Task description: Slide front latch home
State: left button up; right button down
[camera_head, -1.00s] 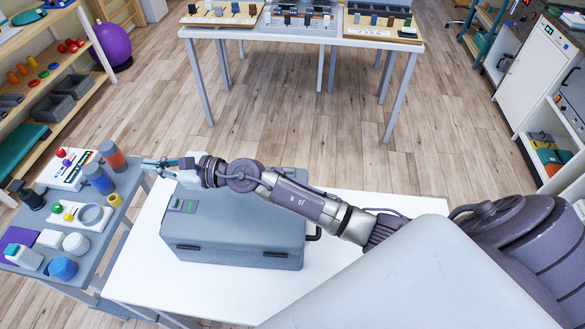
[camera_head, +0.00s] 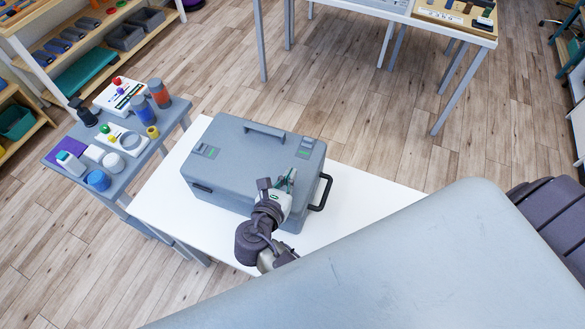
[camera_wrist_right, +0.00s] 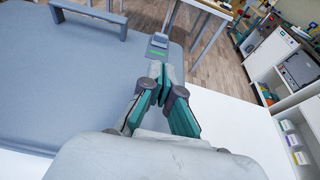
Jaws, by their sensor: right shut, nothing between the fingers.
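A closed grey case (camera_head: 235,178) lies on a white table. One latch (camera_head: 305,148) is at the right end of its lid and shows a green patch. A second latch (camera_head: 205,151), also with a green patch, is at the left end. I cannot tell which one the task calls front. My right gripper (camera_head: 289,174) is shut and empty over the lid's right part, close to the right latch. In the right wrist view, the fingertips (camera_wrist_right: 161,70) point at a latch (camera_wrist_right: 158,46), with a small gap in the picture; contact is unclear. My left gripper is out of view.
A grey handle (camera_head: 264,131) stands on the lid and a black handle (camera_head: 321,192) sticks out from the case's right side. A grey side table (camera_head: 130,180) with several small items stands at the left. Bare white tabletop (camera_head: 360,190) lies right of the case.

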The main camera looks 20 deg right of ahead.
aim_at(306, 147)
jog(key=b+x, duration=0.2)
jog(key=x, duration=0.1)
jog(key=b+x, duration=0.1)
jog(key=x, duration=0.3)
jog(key=b+x, duration=0.2)
jog(key=x, duration=0.2)
jog(key=shift+w+d+r+b, duration=0.15)
jog(key=shift+r+b, duration=0.2)
jog(key=shift+r, duration=0.05)
jog(key=shift+w+d+r, duration=0.1)
jog(key=shift+w+d, duration=0.15)
jog(key=shift+w+d+r+p, duration=0.3)
jog(key=shift+w+d+p, duration=0.15)
jog(key=shift+p, duration=0.25)
jog(key=shift+w+d+f, duration=0.1)
jog(key=shift+w+d, duration=0.05)
jog(key=shift+d, duration=0.05)
jog(key=shift+f, duration=0.15)
